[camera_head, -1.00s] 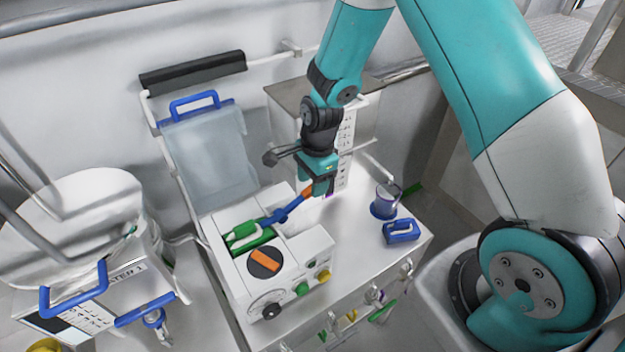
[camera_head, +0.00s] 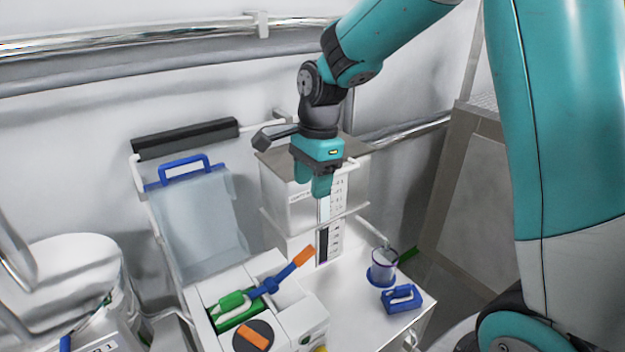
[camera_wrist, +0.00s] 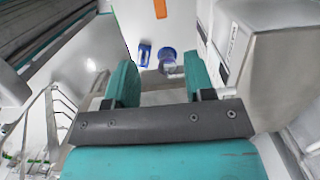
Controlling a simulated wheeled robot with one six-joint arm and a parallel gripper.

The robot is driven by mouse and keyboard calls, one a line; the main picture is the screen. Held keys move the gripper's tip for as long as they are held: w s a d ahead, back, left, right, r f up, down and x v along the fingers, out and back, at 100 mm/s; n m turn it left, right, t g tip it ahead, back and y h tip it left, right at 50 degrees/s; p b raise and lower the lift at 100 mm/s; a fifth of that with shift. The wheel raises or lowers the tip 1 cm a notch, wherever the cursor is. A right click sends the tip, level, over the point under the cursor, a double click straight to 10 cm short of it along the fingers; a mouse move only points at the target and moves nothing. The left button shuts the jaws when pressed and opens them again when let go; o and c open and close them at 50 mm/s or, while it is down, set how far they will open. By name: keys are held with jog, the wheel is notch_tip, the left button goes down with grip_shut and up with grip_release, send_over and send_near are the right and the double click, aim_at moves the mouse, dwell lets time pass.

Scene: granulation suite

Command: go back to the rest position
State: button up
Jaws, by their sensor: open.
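My gripper (camera_head: 316,188) hangs in the air in front of a grey metal box with a scale strip, its fingers pointing down. It is open, with nothing between the fingers. In the wrist view the two teal fingers (camera_wrist: 158,85) stand apart. Below it, a blue tool with an orange end (camera_head: 285,276) lies slanted across a white unit (camera_head: 313,318) on the cart. The orange end also shows at the top of the wrist view (camera_wrist: 160,8).
A blue-rimmed cup (camera_head: 383,268) and a blue handled block (camera_head: 401,298) stand on the cart's right side. A green-handled item (camera_head: 236,306) lies in the white unit. The metal box (camera_head: 285,205) stands close behind my gripper. A blue-handled clear panel (camera_head: 195,220) leans at the left.

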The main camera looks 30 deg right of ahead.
jog(key=shift+r, duration=0.55)
jog(key=s+a+n+y+b, duration=0.1)
jog(key=s+a+n+b, duration=0.2)
jog(key=s+n, duration=0.8)
jog(key=s+a+f+n+y+b, duration=0.1)
jog(key=s+a+n+b, duration=0.2)
jog(key=s+a+n, duration=0.5)
jog(key=s+n, duration=0.4)
jog(key=n, duration=0.1)
jog(key=shift+f+y, duration=0.25)
jog(key=shift+y, duration=0.15)
jog(key=shift+w+a, duration=0.1)
